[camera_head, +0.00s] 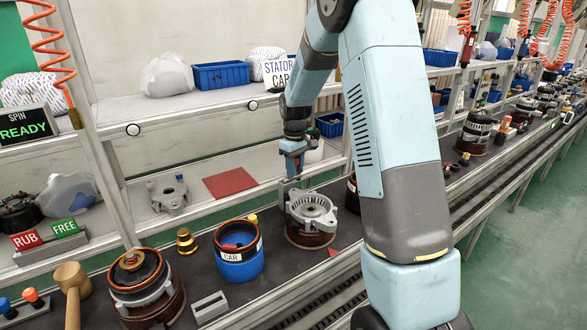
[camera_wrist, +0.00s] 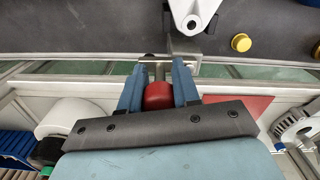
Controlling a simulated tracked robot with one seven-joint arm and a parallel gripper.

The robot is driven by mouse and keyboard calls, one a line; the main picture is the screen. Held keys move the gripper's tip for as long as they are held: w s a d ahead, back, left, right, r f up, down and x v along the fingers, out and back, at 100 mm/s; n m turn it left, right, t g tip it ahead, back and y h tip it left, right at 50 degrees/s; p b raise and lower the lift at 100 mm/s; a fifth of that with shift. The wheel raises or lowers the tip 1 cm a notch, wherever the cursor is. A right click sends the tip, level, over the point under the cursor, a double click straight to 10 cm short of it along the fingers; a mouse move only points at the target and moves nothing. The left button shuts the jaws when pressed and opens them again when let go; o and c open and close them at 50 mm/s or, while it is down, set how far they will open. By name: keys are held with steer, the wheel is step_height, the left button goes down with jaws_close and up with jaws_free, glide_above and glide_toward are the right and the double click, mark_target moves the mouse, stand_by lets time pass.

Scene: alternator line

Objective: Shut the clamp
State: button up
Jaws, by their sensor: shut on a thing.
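My gripper (camera_head: 292,165) reaches down behind the grey metal housing (camera_head: 311,207) on the line. In the wrist view, my gripper (camera_wrist: 160,80) has its two blue fingers shut around a red handle (camera_wrist: 158,97). A metal stem runs from the handle to a steel clamp bracket (camera_wrist: 182,48) at the edge of the dark work surface. The bracket lies beside a pale lobe of the housing (camera_wrist: 192,10); whether it touches it I cannot tell. In the head view the clamp is small and mostly hidden by my gripper and the housing.
A blue pot marked CAR (camera_head: 238,265), a brass part (camera_head: 186,241) and a wound stator assembly (camera_head: 145,290) stand on the line to the left. A mallet (camera_head: 72,285) stands at far left. A red mat (camera_head: 230,183) lies on the shelf behind.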

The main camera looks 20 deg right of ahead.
mark_target(292, 189)
steer(key=shift+s+a+m, duration=0.35)
steer(key=shift+s+m, duration=0.4)
steer(key=shift+m, duration=2.3)
steer(key=shift+s+a+m, duration=0.4)
steer(key=shift+s+m, duration=0.3)
steer(key=shift+m, duration=2.4)
steer(key=shift+s+a+m, duration=0.35)
steer(key=shift+s+m, duration=0.4)
steer(key=shift+m, duration=2.3)
steer(key=o, duration=1.1)
steer(key=shift+c, duration=0.2)
